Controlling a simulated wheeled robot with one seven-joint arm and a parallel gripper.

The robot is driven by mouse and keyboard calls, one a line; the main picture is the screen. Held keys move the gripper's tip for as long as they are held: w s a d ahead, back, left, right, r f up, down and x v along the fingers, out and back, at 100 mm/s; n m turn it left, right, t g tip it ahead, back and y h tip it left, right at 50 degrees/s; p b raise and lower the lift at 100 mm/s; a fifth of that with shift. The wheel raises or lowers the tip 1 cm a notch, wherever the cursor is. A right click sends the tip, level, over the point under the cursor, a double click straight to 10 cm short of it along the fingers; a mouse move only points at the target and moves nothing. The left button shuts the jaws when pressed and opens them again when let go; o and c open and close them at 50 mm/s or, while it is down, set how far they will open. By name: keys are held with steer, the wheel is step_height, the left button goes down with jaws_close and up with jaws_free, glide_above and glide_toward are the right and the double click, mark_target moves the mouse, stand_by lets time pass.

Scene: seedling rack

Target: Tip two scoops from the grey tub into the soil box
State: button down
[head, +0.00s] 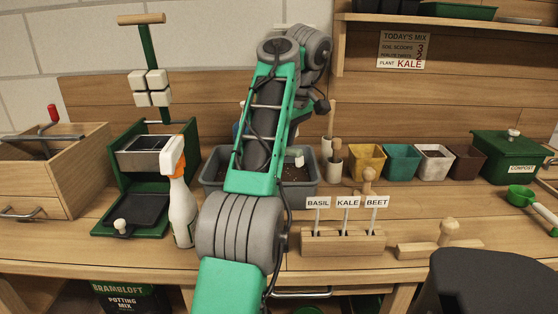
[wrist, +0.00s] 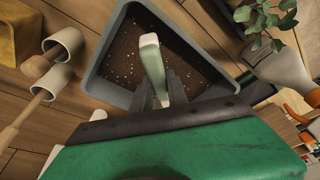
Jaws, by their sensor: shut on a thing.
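The grey tub (head: 310,188) stands on the bench behind my arm, holding dark soil with pale specks. It fills the upper middle of the wrist view (wrist: 104,88). My gripper (wrist: 165,92) is over the tub, shut on a pale handle (wrist: 151,58), probably a scoop's. The far end of this tool cannot be made out, nor whether it carries soil. My arm hides the gripper in the head view. An open-topped wooden box (head: 40,155) with a red-knobbed crank stands at the far left, perhaps the soil box; its inside is mostly hidden.
A spray bottle (head: 181,205) stands close left of the tub, beside a green press (head: 130,215). Label stakes in a wooden block (head: 343,243) stand front right. Coloured pots (head: 402,162), a compost bin (head: 500,160) and a green scoop (head: 522,196) are farther right.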

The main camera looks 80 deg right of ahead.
steer(key=r+p, duration=0.2)
steer(key=r+t+p, duration=0.1)
steer(key=shift+s+a+r, duration=0.15)
steer(key=shift+s+r, duration=0.05)
steer(key=shift+s, duration=0.15)
steer(key=shift+s+a+r+h+p, duration=0.15)
steer(key=shift+r+h+p, duration=0.15)
steer(key=shift+r+p, duration=0.5)
steer(key=shift+f, duration=0.25)
steer(key=c, duration=1.9)
jaws_free()
steer(key=shift+t, duration=0.3)
jaws_close()
